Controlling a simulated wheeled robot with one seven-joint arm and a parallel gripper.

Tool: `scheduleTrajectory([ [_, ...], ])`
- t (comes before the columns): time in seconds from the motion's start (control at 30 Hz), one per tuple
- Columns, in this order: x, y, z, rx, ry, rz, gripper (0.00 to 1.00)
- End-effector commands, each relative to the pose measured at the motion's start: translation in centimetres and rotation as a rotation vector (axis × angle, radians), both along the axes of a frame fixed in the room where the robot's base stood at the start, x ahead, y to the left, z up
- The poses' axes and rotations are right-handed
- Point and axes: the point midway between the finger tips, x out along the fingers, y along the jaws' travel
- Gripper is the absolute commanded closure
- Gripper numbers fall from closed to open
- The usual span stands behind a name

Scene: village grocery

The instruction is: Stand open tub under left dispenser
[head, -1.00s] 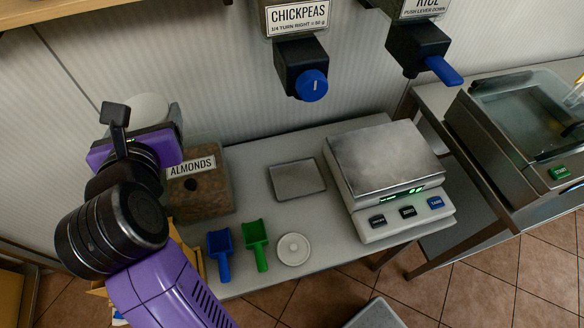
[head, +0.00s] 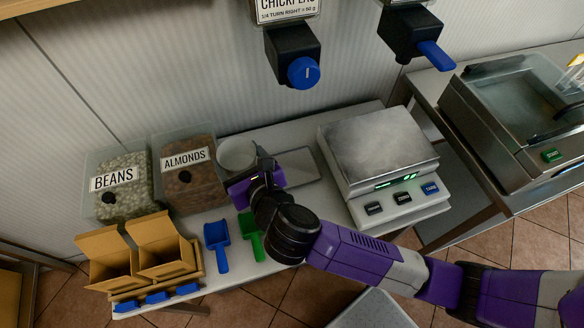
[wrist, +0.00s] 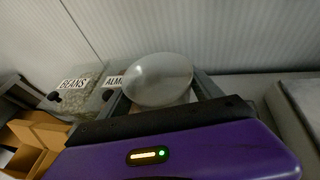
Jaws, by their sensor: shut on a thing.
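A pale round open tub (head: 236,154) is in my gripper (head: 246,176), which is shut on it. In the wrist view the tub (wrist: 158,80) sits between the two dark fingers, its open top facing up. The tub is beside the almonds bin, left of the grey plate (head: 304,167) on the counter. I cannot tell whether its base touches the counter. The left dispenser (head: 293,55), labelled CHICKPEAS with a blue knob, hangs above and to the right of the tub. My gripper hides the tub's lower part.
The almonds bin (head: 185,185) and beans bin (head: 121,190) stand left. A scale (head: 378,150) is right of the plate. A blue scoop (head: 217,246) and green scoop (head: 250,237) lie at the front. The right dispenser (head: 412,35) has a blue lever.

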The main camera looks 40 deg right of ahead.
Motion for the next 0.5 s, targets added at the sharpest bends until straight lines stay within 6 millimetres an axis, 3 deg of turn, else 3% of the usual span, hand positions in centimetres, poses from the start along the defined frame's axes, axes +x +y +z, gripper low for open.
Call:
scheduleTrajectory([
  [0.1, -2.3, -3.0, -5.1, -0.010, 0.014, 0.022, 0.63],
  [0.2, -3.9, -4.1, -8.1, -0.006, 0.010, 0.046, 0.63],
  [0.3, -5.5, -4.9, -10.8, -0.002, 0.009, 0.069, 0.63],
  [0.5, -7.3, -5.5, -13.9, 0.003, 0.004, 0.102, 0.63],
])
